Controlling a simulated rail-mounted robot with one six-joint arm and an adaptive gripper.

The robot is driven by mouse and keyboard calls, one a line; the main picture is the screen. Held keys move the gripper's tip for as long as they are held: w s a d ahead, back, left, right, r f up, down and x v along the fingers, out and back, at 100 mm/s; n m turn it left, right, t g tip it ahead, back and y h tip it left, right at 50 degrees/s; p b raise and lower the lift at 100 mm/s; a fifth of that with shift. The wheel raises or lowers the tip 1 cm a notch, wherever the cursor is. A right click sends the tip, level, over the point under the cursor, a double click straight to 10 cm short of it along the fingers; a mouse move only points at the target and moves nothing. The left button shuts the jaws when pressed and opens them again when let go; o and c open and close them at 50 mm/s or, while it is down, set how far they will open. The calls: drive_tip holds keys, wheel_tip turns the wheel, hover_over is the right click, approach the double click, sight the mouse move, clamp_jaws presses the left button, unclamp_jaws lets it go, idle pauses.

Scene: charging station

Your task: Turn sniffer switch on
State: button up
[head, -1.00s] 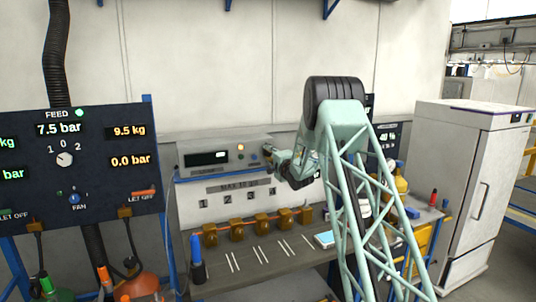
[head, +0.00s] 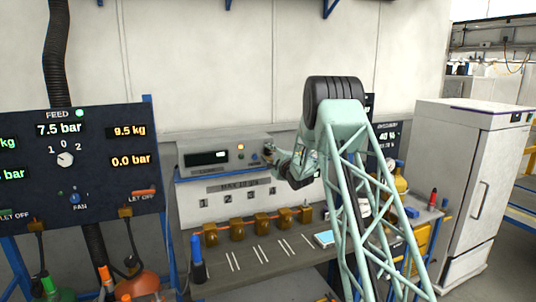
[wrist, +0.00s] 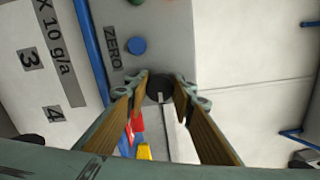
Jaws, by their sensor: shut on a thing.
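The sniffer unit (head: 222,157) is a grey box with a lit display on the shelf at the back wall. In the wrist view its face (wrist: 165,30) carries a blue button beside the word ZERO. A round black knob (wrist: 158,86) with a pale pointer mark, which looks like the switch, sits near the end of that face. My gripper (wrist: 160,90) has its two fingers on either side of the knob and is shut on it. In the head view my gripper (head: 270,153) is at the unit's right end, and the wrist hides the knob.
A blue rail (head: 225,176) runs along the shelf under the unit. Below, several brass-coloured blocks (head: 262,222) stand on the bench (head: 240,258). A dark feed panel (head: 100,185) stands at left, a white cabinet (head: 465,170) at right.

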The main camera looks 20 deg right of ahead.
drive_tip(key=o, duration=0.9)
drive_tip(key=shift+s+a, duration=0.15)
drive_tip(key=shift+s, duration=2.85)
drive_tip(key=shift+s+a, duration=0.15)
drive_tip(key=shift+s, duration=2.85)
drive_tip(key=shift+r, duration=0.15)
